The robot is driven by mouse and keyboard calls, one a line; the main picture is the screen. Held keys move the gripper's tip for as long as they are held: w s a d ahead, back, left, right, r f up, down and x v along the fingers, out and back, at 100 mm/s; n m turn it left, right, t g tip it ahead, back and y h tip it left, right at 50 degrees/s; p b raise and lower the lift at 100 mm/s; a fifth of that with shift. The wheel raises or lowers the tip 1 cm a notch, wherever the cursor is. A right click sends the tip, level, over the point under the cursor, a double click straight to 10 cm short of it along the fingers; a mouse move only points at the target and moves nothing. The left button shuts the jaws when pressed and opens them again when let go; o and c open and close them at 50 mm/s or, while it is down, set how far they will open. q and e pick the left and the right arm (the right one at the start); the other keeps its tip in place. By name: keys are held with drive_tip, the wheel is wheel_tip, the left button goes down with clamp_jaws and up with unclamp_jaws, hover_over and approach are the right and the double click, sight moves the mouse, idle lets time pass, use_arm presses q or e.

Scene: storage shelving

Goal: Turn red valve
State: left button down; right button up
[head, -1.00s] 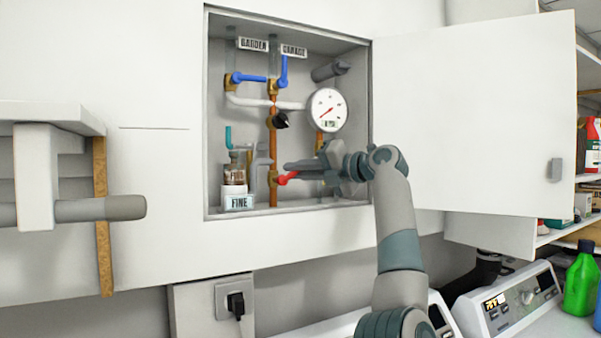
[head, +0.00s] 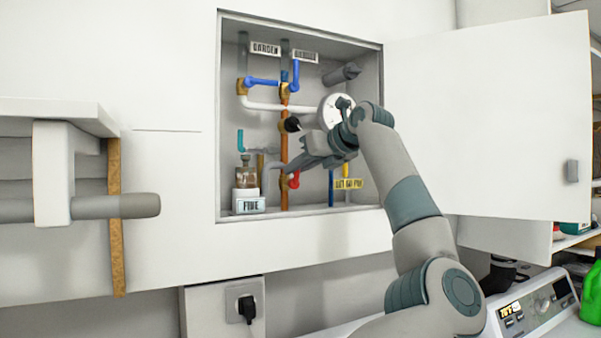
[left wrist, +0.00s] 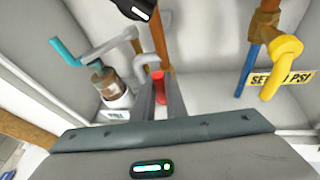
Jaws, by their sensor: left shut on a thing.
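The red valve (head: 295,180) is a small red lever on the lower part of the copper pipe inside the open wall cabinet. My left gripper (head: 289,166) reaches into the cabinet from the right, its fingers slanting down and left over the valve. In the left wrist view, the red lever (left wrist: 160,84) shows between the two grey fingers (left wrist: 161,97), which are shut on it. The gripper hides part of the lever in the head view. My right gripper is not in view.
The open cabinet door (head: 490,110) stands to the right of my arm. A washing machine (head: 535,305) stands below.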

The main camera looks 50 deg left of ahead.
use_arm(q)
drive_tip(key=shift+s+f+n, duration=0.1)
drive_tip(key=shift+s+n, duration=0.05)
drive_tip(key=shift+n, duration=0.15)
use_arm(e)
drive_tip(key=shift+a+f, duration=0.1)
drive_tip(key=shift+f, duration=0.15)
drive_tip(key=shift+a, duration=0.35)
use_arm(q)
drive_tip(key=c, duration=1.8)
unclamp_jaws()
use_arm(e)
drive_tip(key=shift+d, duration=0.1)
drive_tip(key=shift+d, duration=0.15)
